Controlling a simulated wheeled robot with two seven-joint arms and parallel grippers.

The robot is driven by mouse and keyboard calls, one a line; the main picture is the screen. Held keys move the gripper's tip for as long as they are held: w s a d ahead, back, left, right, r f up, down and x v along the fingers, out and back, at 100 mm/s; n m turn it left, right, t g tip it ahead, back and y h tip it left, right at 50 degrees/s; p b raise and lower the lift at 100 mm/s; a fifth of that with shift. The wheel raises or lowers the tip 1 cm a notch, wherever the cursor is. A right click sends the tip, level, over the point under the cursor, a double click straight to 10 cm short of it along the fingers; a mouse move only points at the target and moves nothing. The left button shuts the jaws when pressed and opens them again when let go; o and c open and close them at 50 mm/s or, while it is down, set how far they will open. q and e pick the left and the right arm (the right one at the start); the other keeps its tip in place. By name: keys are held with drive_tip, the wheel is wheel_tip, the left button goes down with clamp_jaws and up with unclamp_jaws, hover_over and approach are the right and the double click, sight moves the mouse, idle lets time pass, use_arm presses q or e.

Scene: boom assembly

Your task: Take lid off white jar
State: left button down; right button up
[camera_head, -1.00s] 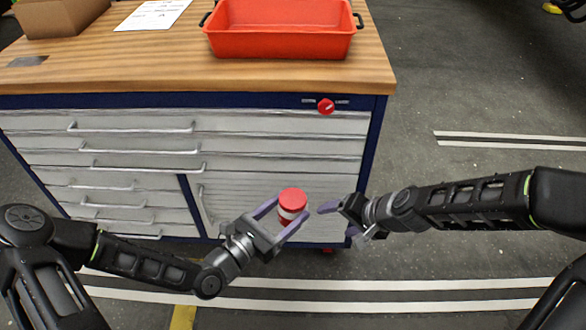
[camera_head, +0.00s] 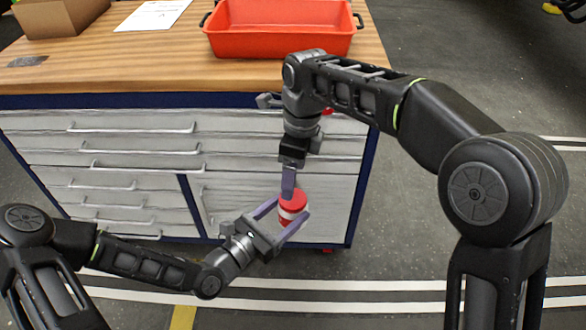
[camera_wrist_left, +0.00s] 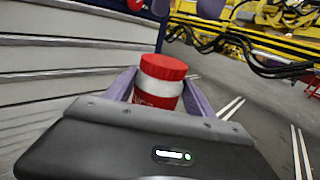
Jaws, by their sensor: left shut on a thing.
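The white jar (camera_head: 287,213) has a red lid (camera_head: 292,198) and red label areas. It stands upright between the purple fingers of my left gripper (camera_head: 280,220), which is shut on its body. The jar (camera_wrist_left: 157,93) and its red lid (camera_wrist_left: 164,66) also show close up in the left wrist view. My right gripper (camera_head: 288,183) points down just above the lid. In the left wrist view its two purple fingertips (camera_wrist_left: 185,8) show apart at the top edge, above the lid, with nothing between them. The lid is on the jar.
A cabinet with silver drawers (camera_head: 130,130) and a wooden top (camera_head: 120,70) stands behind the jar. An orange-red tray (camera_head: 280,42), a paper sheet (camera_head: 153,15) and a cardboard box (camera_head: 60,17) are on the top. Open floor lies to the right.

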sight(293, 209)
drive_tip(key=shift+a+r+m+h, duration=0.1)
drive_tip(key=shift+r+m+h, duration=0.45)
drive_tip(key=shift+m, duration=0.25)
drive_tip(key=shift+s, duration=0.1)
drive_tip(key=shift+f, duration=4)
drive_tip(key=shift+c, duration=0.6)
